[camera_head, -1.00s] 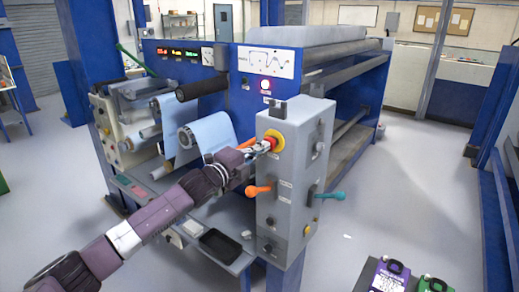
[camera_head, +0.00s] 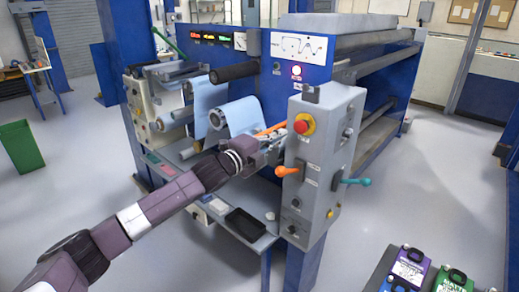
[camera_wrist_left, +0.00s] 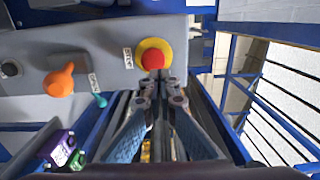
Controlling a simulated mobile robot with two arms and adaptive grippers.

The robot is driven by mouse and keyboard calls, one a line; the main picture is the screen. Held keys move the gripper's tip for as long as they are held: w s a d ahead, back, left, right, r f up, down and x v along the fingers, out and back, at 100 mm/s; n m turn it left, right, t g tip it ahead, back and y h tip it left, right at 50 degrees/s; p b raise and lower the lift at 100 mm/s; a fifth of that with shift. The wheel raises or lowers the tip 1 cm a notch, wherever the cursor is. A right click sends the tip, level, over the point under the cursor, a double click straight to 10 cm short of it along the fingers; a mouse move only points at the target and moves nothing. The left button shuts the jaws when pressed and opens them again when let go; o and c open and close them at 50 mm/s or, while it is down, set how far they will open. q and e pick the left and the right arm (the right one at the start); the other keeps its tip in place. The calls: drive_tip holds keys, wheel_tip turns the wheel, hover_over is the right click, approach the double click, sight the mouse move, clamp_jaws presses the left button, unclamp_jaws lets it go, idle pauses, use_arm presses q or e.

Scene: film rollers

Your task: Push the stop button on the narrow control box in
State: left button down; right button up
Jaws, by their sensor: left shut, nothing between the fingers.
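The narrow control box (camera_head: 318,200) is a tall grey box on the front of the blue machine. Its stop button (camera_head: 303,125) is a red mushroom cap on a yellow ring, high on the front face. In the left wrist view the red cap (camera_wrist_left: 153,60) sits just beyond the fingertips, beside a STOP label. My left gripper (camera_head: 278,147) is shut and empty, left of and a little below the button. In the head view it appears apart from the button. In the wrist view its fingertips (camera_wrist_left: 163,88) are close together. My right gripper is not in view.
An orange lever (camera_head: 285,170) sticks out of the box below the button, and a teal lever (camera_head: 356,181) from its right side. Film rollers (camera_head: 232,117) stand left of the box. A black tray (camera_head: 245,224) lies on the ledge below.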

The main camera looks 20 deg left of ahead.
use_arm(q)
drive_tip(key=b+v, duration=0.2)
drive_tip(key=v, duration=0.4)
drive_tip(key=shift+f+b, duration=0.4)
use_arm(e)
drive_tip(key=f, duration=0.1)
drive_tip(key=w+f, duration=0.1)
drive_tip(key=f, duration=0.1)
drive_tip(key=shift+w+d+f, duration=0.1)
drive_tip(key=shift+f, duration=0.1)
use_arm(q)
drive_tip(key=shift+s+a, duration=0.15)
drive_tip(key=shift+s, duration=0.05)
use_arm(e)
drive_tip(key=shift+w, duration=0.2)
